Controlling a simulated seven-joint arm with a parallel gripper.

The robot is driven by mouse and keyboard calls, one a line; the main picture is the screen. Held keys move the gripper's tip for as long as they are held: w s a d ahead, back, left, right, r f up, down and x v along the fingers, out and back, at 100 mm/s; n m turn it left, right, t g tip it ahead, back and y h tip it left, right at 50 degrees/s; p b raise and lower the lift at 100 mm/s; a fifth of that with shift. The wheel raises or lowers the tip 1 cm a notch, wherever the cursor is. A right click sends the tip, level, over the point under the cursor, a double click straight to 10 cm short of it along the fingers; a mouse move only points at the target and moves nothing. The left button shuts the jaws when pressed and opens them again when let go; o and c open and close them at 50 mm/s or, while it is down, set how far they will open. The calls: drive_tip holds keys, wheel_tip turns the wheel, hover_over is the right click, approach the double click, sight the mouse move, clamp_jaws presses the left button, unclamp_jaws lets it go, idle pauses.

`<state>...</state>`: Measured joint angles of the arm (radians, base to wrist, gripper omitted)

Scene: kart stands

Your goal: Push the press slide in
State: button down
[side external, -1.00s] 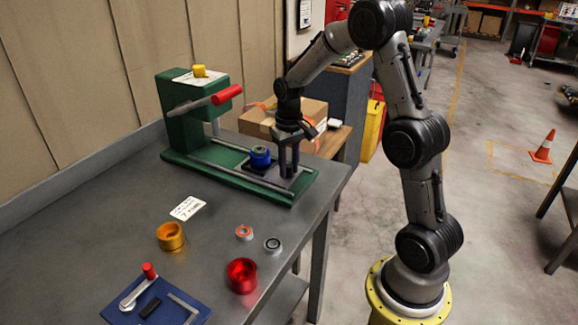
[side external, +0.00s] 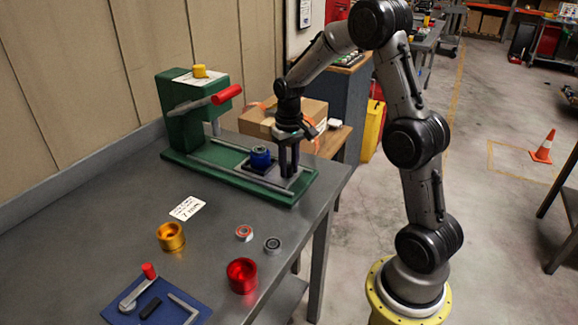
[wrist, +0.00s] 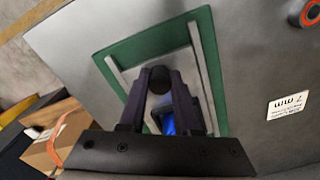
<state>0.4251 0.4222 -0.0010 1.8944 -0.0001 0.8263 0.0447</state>
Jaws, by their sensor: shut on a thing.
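The green press (side external: 205,115) with a red lever (side external: 226,95) stands at the back of the bench. A blue cup-like part (side external: 261,158) stands on the slide; a bit of blue also shows in the wrist view (wrist: 168,124). My gripper (side external: 289,172) points down at the slide's right end, beside the blue part. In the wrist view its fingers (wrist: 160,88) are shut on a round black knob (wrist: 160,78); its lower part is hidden.
Gold (side external: 171,237) and red (side external: 242,275) cups, two small rings (side external: 244,233) and a paper label (side external: 187,208) lie on the bench in front. A blue board (side external: 155,303) is at the front edge. A cardboard box (side external: 300,115) stands behind my gripper. The rails toward the press look clear.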

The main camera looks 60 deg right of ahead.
sight(243, 161)
idle(0.5)
drive_tip(key=w, duration=1.5)
drive_tip(key=shift+w+r, duration=0.1)
drive_tip(key=shift+w, duration=0.25)
drive_tip(key=c, duration=0.8)
unclamp_jaws()
drive_tip(key=shift+o, duration=1)
wheel_tip(243, 161, up, 14)
